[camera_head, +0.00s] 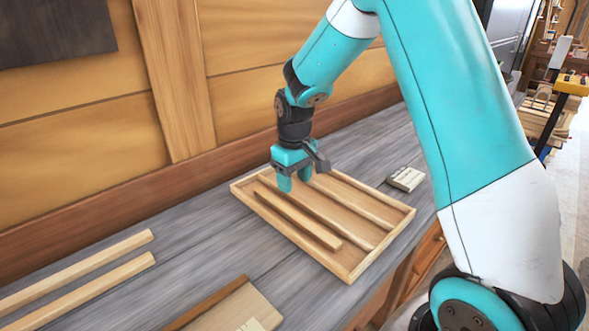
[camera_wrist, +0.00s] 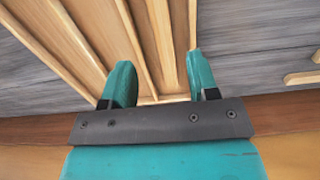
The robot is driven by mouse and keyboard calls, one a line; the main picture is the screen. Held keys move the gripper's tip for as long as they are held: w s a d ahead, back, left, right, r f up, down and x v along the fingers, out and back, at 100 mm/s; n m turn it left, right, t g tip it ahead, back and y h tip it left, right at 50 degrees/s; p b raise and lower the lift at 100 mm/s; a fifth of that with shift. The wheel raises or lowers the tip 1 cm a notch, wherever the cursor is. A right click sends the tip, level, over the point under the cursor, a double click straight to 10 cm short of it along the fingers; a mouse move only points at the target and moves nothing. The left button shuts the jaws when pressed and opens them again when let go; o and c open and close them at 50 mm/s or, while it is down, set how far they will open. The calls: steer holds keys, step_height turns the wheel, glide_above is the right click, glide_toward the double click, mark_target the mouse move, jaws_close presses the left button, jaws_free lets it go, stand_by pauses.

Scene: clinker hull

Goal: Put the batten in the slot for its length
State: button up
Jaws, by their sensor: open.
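A shallow wooden tray (camera_head: 296,258) with long parallel slots lies on the grey bench. A light wooden strip (camera_head: 298,216), which looks like a batten, lies lengthwise in it towards the left side, its near end short of the front rim. My gripper (camera_head: 294,183) is over the far left end of the tray, pointing down. In the wrist view my gripper (camera_wrist: 160,82) is open, with a wooden strip (camera_wrist: 164,45) running between its spread fingers. I cannot tell whether the fingers touch it. Two loose battens (camera_head: 85,262) lie side by side on the bench at left.
A small pale grooved block (camera_head: 405,179) sits right of the tray. A board with a brown edge strip (camera_head: 232,308) lies at the front of the bench. The wooden wall (camera_head: 80,140) stands close behind. Bare bench lies between the loose battens and the tray.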

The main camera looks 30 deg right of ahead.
steer(key=s+a+r+n+y, duration=0.1)
steer(key=s+a+r, duration=0.5)
steer(key=a+r, duration=0.15)
steer(key=s+a+r+n+y, duration=0.1)
steer(key=s+a, duration=0.4)
steer(key=s, duration=0.5)
steer(key=s+a+r+n+y, duration=0.2)
steer(key=s+a, duration=0.3)
steer(key=s, duration=0.5)
steer(key=shift+s+a+r+n, duration=0.2)
steer(key=shift+a+r+n, duration=0.2)
steer(key=shift+r, duration=0.4)
